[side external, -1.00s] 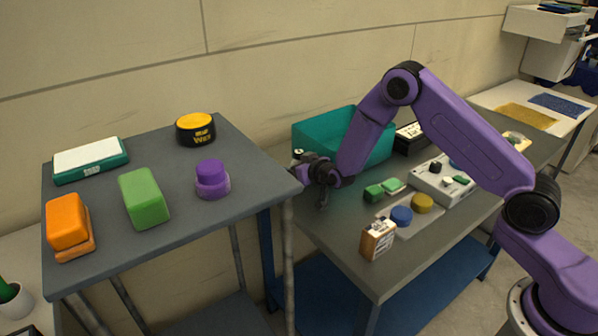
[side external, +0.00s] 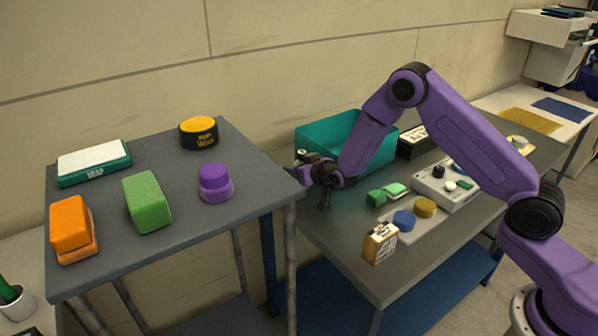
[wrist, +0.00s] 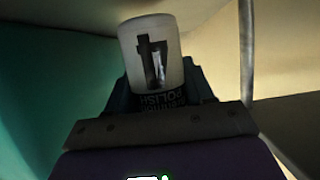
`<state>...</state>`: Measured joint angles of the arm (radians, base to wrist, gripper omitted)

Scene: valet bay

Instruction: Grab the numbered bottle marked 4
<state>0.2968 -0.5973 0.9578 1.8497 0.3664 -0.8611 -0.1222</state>
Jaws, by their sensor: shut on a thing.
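The bottle marked 4 (wrist: 151,50) is white with a dark 4 and the word POLISH lower down. It fills the top middle of the wrist view and sits between the fingers of my gripper (wrist: 158,95), which is shut on it. In the side external view my gripper (side external: 307,172) is at the left end of the right-hand bench, in front of the teal bin. Only a small pale bit of the bottle (side external: 301,154) seems to show there; the rest is hidden by the gripper.
The teal bin (side external: 345,128) stands close behind my gripper. A small box (side external: 380,243) stands at the bench's front edge.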

